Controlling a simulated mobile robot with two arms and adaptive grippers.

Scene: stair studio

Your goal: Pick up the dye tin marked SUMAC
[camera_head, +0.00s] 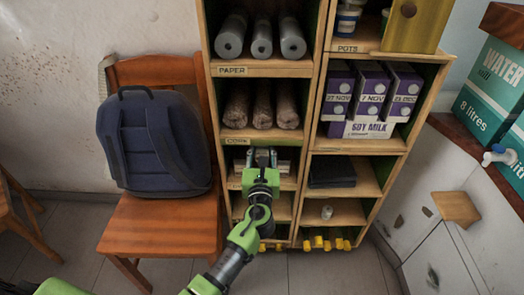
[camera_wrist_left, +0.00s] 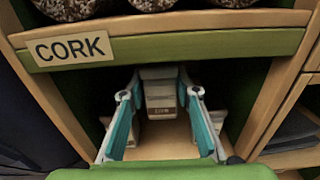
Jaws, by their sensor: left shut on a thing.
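My left gripper (camera_head: 262,158) reaches into the shelf compartment below the CORK label. In the left wrist view its two teal-lined fingers (camera_wrist_left: 160,98) stand on either side of a pale tin (camera_wrist_left: 161,92) and are shut on it. The tin has a small label on its front, too small to read for certain. Other pale items show behind and beside the fingers, partly hidden by them. I cannot read SUMAC on anything. My right gripper is not in view.
The green CORK shelf edge (camera_wrist_left: 170,48) runs just above the gripper, with wooden side walls close by. Cork rolls (camera_head: 262,105) fill the compartment above. Soy milk cartons (camera_head: 367,92) and a dark folded cloth (camera_head: 332,172) are to the right. A chair (camera_head: 150,222) with a backpack (camera_head: 153,143) stands left.

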